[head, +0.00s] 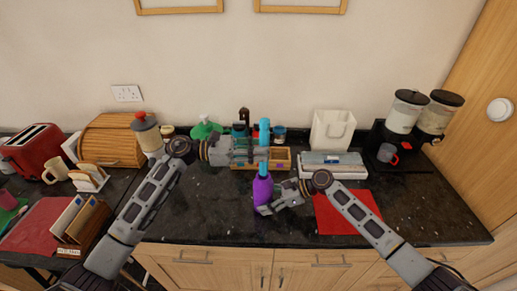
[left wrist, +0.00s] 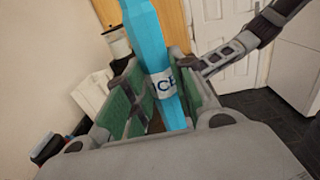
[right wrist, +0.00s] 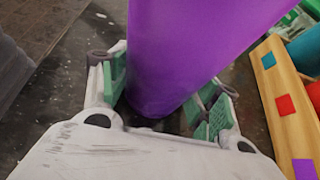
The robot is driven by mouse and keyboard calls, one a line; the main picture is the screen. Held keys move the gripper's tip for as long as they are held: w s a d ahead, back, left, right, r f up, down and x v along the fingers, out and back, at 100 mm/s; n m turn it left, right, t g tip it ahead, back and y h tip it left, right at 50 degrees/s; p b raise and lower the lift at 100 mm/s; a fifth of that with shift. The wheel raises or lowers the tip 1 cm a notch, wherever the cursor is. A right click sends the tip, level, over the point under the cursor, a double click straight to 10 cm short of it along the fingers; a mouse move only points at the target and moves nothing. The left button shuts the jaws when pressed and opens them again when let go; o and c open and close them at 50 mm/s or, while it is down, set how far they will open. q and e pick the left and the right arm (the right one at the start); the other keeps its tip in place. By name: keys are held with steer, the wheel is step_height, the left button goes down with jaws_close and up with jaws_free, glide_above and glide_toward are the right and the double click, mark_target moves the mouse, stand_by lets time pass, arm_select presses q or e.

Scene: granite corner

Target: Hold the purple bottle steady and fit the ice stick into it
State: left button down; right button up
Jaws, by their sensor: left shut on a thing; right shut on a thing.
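The purple bottle (head: 263,193) stands upright near the middle of the dark counter. My right gripper (head: 270,207) is shut on its lower part; the bottle (right wrist: 195,45) fills the upper middle of the right wrist view between the green finger pads. The ice stick (head: 264,127) is light blue and upright above the bottle, in my left gripper (head: 262,150), which is shut on it. In the left wrist view the stick (left wrist: 150,35) shows a white "ICE" label between the pads. Light blue shows right at the bottle's top; I cannot tell whether the stick's lower end is inside the mouth.
A wooden box with coloured squares (right wrist: 282,95) stands close behind the bottle. A red mat (head: 347,213) lies to the right, with a white and blue box (head: 332,165) behind it. Bare counter (head: 190,215) lies left of the bottle.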

mark_target(258, 176)
arm_select(q)
step_height(258, 176, down, 9)
stand_by(5.5)
steer(key=c, duration=1.1)
jaws_free()
steer(key=shift+f, duration=0.1)
steer(key=shift+a, duration=0.15)
steer(key=shift+s+a+r, duration=0.1)
steer(key=shift+s+a, duration=0.05)
steer(key=shift+a, duration=2.8)
steer(key=shift+s+a+r, duration=0.1)
steer(key=shift+s+a, duration=0.05)
steer(key=shift+a, duration=2.75)
